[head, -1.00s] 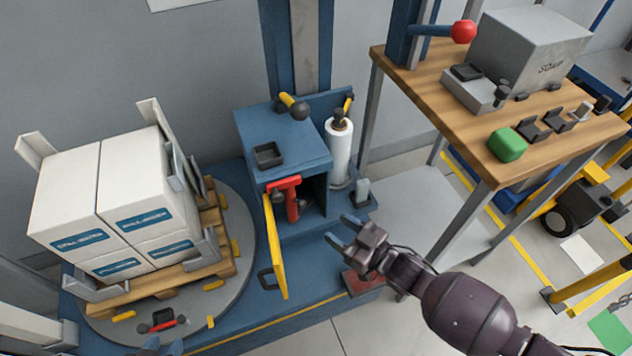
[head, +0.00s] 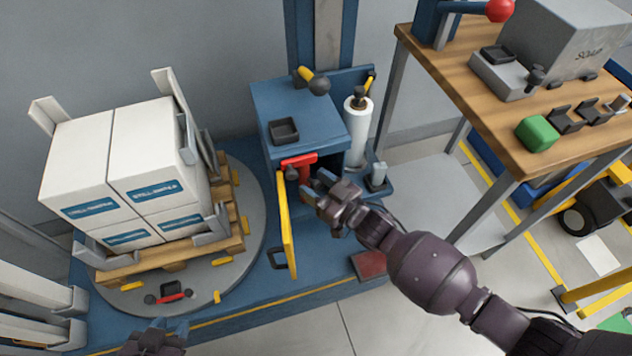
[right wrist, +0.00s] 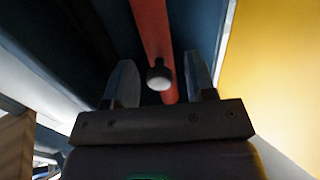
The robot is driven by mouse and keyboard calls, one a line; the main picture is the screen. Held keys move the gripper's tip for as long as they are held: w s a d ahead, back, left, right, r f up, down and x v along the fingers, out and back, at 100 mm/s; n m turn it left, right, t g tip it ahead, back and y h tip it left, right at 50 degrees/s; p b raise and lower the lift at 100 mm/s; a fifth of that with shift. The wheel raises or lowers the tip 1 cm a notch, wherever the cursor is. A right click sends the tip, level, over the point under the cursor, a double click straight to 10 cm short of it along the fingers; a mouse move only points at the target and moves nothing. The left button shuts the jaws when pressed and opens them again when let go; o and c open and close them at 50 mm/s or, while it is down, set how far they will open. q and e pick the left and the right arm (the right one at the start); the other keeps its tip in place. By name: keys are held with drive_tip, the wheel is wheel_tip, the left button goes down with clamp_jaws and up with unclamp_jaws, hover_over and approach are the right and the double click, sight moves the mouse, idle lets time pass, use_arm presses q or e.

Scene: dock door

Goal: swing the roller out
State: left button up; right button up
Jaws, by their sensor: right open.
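A red upright part with a crossbar (head: 299,162), which looks like the roller arm, stands in the opening of the blue cabinet (head: 300,108). A dark knob shows at its left. In the right wrist view a red bar (right wrist: 150,28) with a dark, pale-ended knob (right wrist: 159,76) lies between the two fingers, with gaps on both sides. My right gripper (head: 314,186) is open in front of the cabinet opening and hides part of the red piece. My left gripper (head: 172,328) is at the bottom edge, partly cut off; its jaws are unclear.
The yellow door (head: 287,225) stands open left of my right gripper. A white film roll (head: 357,135) stands right of the cabinet. Boxes (head: 85,180) on a pallet stand on the grey turntable (head: 245,265). A wooden workbench (head: 490,120) is at the right.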

drive_tip(key=shift+w, duration=0.1)
drive_tip(key=shift+c, duration=0.2)
clamp_jaws()
